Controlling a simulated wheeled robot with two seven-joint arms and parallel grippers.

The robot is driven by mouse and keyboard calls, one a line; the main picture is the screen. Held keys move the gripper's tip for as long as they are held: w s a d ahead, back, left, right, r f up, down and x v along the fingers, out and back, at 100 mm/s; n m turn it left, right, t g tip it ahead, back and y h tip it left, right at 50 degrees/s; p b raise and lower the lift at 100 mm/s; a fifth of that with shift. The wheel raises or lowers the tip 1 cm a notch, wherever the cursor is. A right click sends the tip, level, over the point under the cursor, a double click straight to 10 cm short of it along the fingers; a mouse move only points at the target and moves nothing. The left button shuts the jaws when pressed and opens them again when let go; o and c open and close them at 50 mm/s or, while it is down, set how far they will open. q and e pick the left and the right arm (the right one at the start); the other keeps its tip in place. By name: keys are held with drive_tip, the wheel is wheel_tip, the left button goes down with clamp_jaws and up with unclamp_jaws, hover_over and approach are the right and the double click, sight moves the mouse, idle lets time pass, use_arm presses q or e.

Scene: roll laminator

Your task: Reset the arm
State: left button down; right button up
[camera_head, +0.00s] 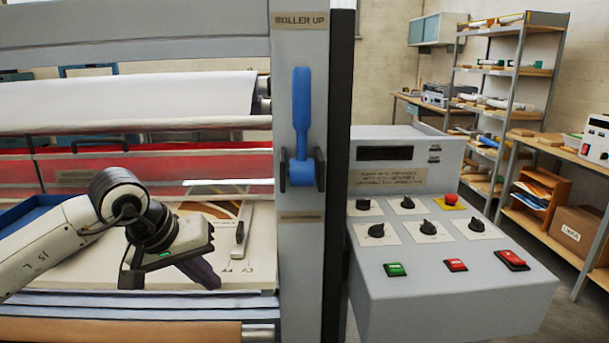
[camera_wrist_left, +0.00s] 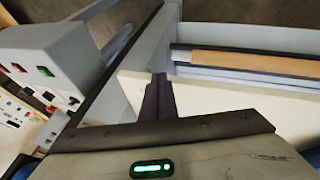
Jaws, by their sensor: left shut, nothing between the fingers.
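My left arm comes in from the left in the head view. Its gripper (camera_head: 203,274) is shut and empty, over the pale bed (camera_head: 262,262) of the laminator, pointing down and to the right. In the left wrist view the closed dark fingers of the left gripper (camera_wrist_left: 158,82) show against the edge of the pale board (camera_wrist_left: 215,98). I cannot tell whether the fingertips touch it. My right gripper is in neither view.
A blue lever (camera_head: 301,125) stands upright on the grey post under the "ROLLER UP" label. A control panel (camera_head: 450,270) with knobs and buttons is right of the post. Rollers (camera_head: 130,100) span behind the arm. Shelves (camera_head: 500,80) stand at the back right.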

use_arm(q)
drive_tip(key=s+d+f+n+g+h, duration=0.1)
drive_tip(key=s+d+n+g+h, duration=0.1)
drive_tip(key=s+d+n+h, duration=0.7)
drive_tip(key=s+d+f+n+g+h, duration=0.1)
drive_tip(key=s+d+n+h, duration=0.25)
drive_tip(key=d, duration=0.85)
drive_tip(key=w+a+f+m+t+y, duration=0.1)
drive_tip(key=a+f+m+t+y, duration=0.45)
drive_tip(key=m, duration=1.05)
drive_tip(key=a+f+m+t+y, duration=0.3)
drive_tip(key=a+f+m+t, duration=0.5)
drive_tip(key=m, duration=0.8)
drive_tip(key=s+a+f+n+g+y, duration=0.2)
drive_tip(key=s+a+f+n+g, duration=0.1)
drive_tip(key=s+f+n, duration=0.5)
drive_tip(key=s+a+f+n+g+y, duration=0.2)
drive_tip(key=s+a+f+n+g, duration=0.2)
drive_tip(key=s+f+n, duration=0.3)
drive_tip(key=s+f, duration=0.3)
drive_tip(key=f, duration=0.3)
drive_tip(key=shift+s+n+y, duration=0.3)
drive_tip(key=shift+s+n, duration=0.05)
drive_tip(key=shift+s, duration=0.05)
